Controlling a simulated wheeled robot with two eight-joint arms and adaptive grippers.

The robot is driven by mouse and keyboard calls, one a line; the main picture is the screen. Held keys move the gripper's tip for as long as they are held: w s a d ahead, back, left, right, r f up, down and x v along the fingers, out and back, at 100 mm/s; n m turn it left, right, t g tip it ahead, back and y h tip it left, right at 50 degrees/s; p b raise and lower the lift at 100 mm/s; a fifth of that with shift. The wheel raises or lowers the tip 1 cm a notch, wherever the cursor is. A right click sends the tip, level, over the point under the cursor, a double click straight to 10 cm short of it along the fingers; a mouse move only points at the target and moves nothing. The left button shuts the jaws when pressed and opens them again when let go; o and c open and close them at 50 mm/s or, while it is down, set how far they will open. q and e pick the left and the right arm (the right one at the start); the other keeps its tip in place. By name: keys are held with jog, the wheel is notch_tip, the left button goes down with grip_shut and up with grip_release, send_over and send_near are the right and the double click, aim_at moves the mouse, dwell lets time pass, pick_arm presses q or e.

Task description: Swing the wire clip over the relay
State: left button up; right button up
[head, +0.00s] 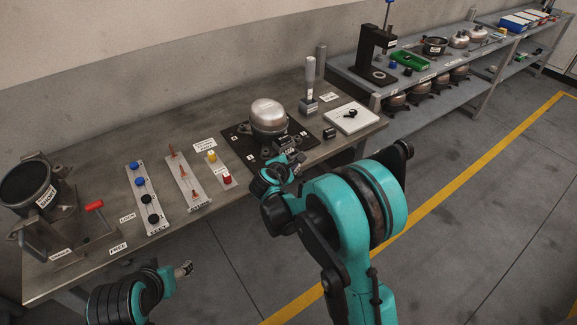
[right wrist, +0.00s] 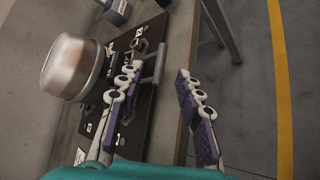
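The silver compressor (head: 268,117) stands on a dark plate (head: 238,141) in the head view; its rounded side also shows in the right wrist view (right wrist: 72,68). A grey bent bar (right wrist: 158,66), which looks like the wire clip, sticks out beside the compressor, near my right fingertips. I cannot make out the relay clearly; my right finger covers part of that area. My right gripper (head: 289,160) is at the plate's front edge, its purple-padded fingers (right wrist: 160,63) apart, with nothing visibly gripped. My left gripper (head: 184,270) is low before the bench, away from the compressor; its fingers are too small to judge.
The strips with blue and black knobs (head: 147,196) and with orange parts (head: 187,180) lie left of the plate. A white tray (head: 352,118) and a grey-handled tool (head: 309,82) stand right. Floor in front is clear.

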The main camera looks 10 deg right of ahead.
aim_at(291, 157)
jog(key=shift+x, duration=1)
grip_shut()
jog(key=shift+w+a+r, duration=0.1)
jog(key=shift+w+r, duration=0.1)
jog(key=shift+r, duration=0.4)
jog(key=shift+w+r, duration=0.1)
jog(key=shift+p, duration=0.3)
jog(key=shift+w+a+r+p, duration=0.2)
jog(key=shift+w+r+p, duration=0.15)
jog(key=shift+r, duration=0.2)
jog(key=shift+w+r, duration=0.1)
